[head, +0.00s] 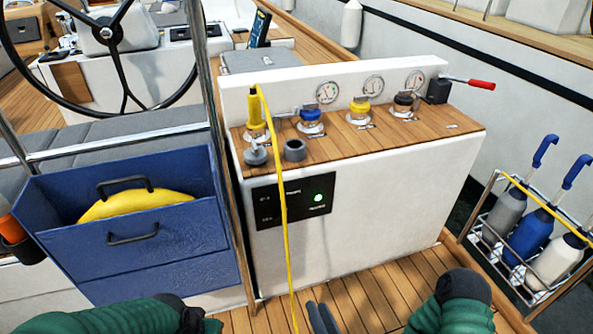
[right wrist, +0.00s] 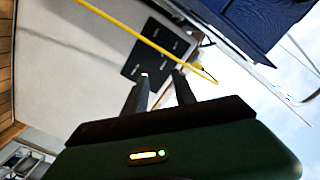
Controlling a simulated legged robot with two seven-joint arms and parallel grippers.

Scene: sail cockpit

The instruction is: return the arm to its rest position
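My right gripper (head: 322,317) shows at the bottom middle of the head view, low in front of the white console (head: 380,195). In the right wrist view its two dark fingers (right wrist: 162,76) stand apart with nothing between them, so it is open and empty. They point toward the console's black panel (right wrist: 160,50), clear of it as far as I can tell. The green sleeve of my right arm shows at the bottom right of the head view. My left arm's green sleeve shows at the bottom left; its gripper is out of view.
A yellow plug (head: 256,108) stands upright on the console's wooden top, and a yellow cable (head: 284,215) hangs down the front. The black panel (head: 292,201) shows a green light. A blue bin (head: 140,245) stands left, a bottle rack (head: 505,275) right. Wooden deck lies below.

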